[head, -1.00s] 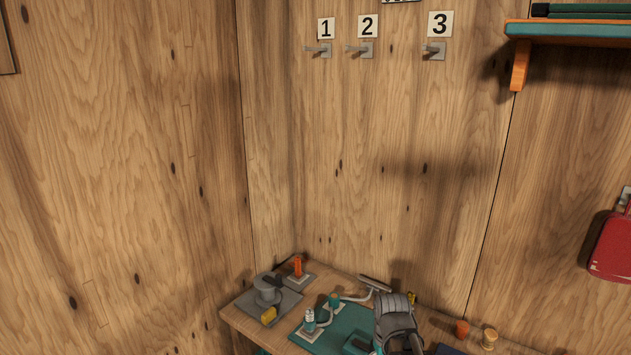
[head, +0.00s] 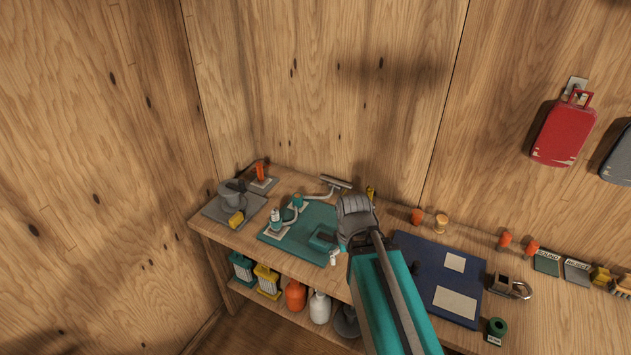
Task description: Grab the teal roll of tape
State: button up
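A dark teal roll (head: 490,329), which looks like the roll of tape, stands near the front edge of the workbench at the lower right of the head view. It has a dark hole in its top and a small pale label on its front. My teal and grey arm reaches up from the bottom edge, left of the roll and apart from it.
A padlock (head: 502,285) lies just behind the roll. A navy mat (head: 412,248) with pale cards lies to its left. A teal mat (head: 292,248) with fittings and a grey reel (head: 232,193) are farther left. Bottles stand on the lower shelf. A red case (head: 564,131) hangs on the wall.

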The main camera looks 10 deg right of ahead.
aim_at(297, 199)
jog(key=k, duration=1.35)
jog(key=u, duration=0.45)
jog(key=i, duration=1.75)
jog(key=z, duration=0.45)
